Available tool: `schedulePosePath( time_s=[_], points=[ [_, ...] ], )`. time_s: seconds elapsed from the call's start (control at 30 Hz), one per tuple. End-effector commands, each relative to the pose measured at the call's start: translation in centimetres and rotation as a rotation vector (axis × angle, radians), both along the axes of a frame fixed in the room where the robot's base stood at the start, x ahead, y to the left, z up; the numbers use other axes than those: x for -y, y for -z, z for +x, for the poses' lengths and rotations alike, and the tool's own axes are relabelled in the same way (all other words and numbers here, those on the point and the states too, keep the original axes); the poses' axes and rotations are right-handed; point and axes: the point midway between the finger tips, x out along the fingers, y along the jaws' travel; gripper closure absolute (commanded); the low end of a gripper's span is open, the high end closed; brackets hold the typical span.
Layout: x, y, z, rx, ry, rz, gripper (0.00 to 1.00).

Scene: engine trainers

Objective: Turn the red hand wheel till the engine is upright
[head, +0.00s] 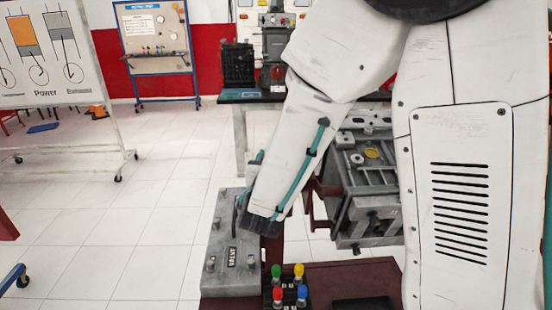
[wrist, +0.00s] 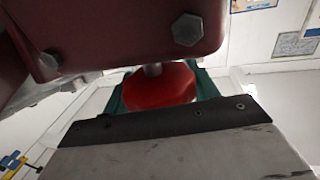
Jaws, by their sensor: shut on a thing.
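The red hand wheel (wrist: 160,88) shows in the wrist view, on a short metal shaft below a dark red bracket (wrist: 120,25) with hex bolts. My gripper (wrist: 161,80) is shut on the wheel, with a teal finger at each side of it. In the head view my forearm reaches down and hides the wheel and fingertips. The grey engine (head: 370,190) stands behind and right of my forearm on a dark red stand. It is partly covered by my arm, and I cannot tell its exact tilt.
A grey battery-like box (head: 232,268) lies close to my arm's lower end. Green, yellow, red and blue caps (head: 288,285) stand on a dark red surface in front. A bench (head: 240,97) is behind.

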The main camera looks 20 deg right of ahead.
Motion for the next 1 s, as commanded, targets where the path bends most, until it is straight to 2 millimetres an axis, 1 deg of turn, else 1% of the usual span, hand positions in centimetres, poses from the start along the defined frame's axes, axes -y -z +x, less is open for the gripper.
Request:
schedulePosePath(
  time_s=[0.53,0.57,0.6,0.63,1.0],
  points=[
    [-0.05,-0.01,0.03,0.0,-0.029,0.0,0.64],
    [-0.05,-0.01,0.03,0.0,-0.029,0.0,0.38],
    [-0.05,-0.02,0.03,0.001,-0.029,0.0,0.27],
    [-0.05,-0.01,0.03,0.001,-0.029,0.0,0.19],
    [-0.3,-0.02,-0.18,0.001,-0.029,0.0,0.19]
  ],
)
